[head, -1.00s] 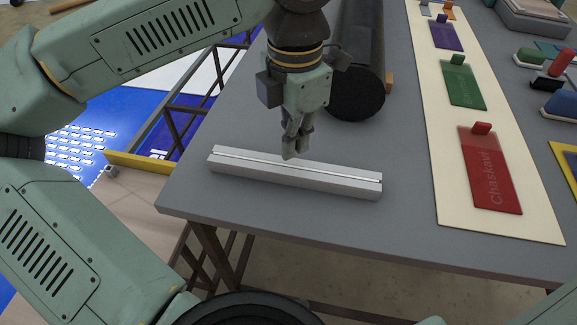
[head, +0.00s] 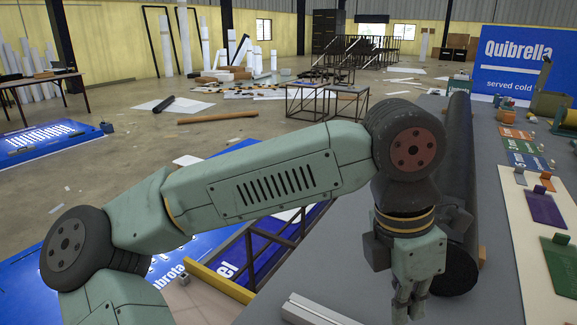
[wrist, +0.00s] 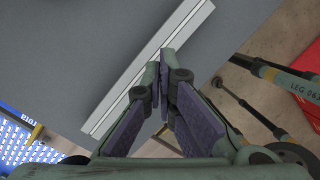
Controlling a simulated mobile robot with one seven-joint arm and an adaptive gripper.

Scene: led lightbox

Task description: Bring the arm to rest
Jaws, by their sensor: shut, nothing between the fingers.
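My gripper (head: 408,304) hangs downward at the end of my green arm, at the lower right of the head view. Its fingers are shut and nothing shows between them. In the wrist view its fingertips (wrist: 165,58) meet over the white channel bar (wrist: 150,72) on the grey table (wrist: 75,45). In the head view only the end of the bar (head: 312,311) shows at the bottom edge, left of the gripper. I cannot tell the exact height of the fingers above the bar.
A long black roll (head: 458,190) lies on the table close to the right of my gripper. A cream board (head: 535,240) with coloured plates is further right. A blue Quibrella sign (head: 520,62) stands behind. The workshop floor at left is partly open.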

